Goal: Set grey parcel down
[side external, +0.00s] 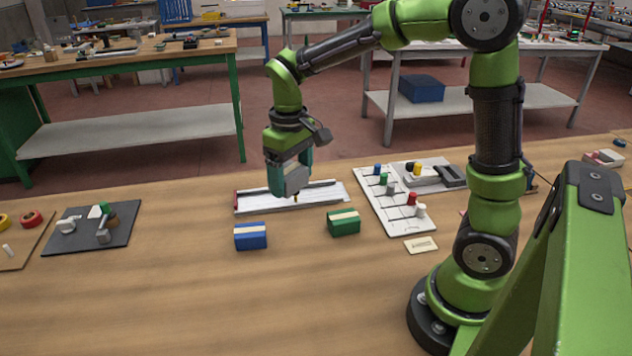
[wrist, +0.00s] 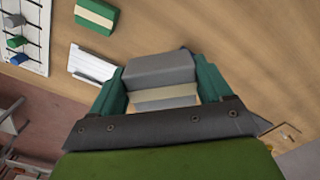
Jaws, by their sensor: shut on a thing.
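The grey parcel (wrist: 160,70), with a beige band, is between the two teal fingers of my gripper (wrist: 162,90) in the wrist view. In the side view my gripper (side external: 293,172) points down, shut on the grey parcel (side external: 297,182). The parcel hangs in front of the long white tray (side external: 325,196) in the picture; its exact height is hard to tell. In the wrist view only one end of the white tray (wrist: 92,63) shows; my gripper and the parcel hide the rest.
A blue parcel (side external: 250,236) and a green parcel (side external: 343,222) with beige bands sit nearer the side camera. A white pegged board (side external: 399,215) stands right, beside a small card (side external: 421,245). A dark mat (side external: 120,236) with parts lies left. The table's front is clear.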

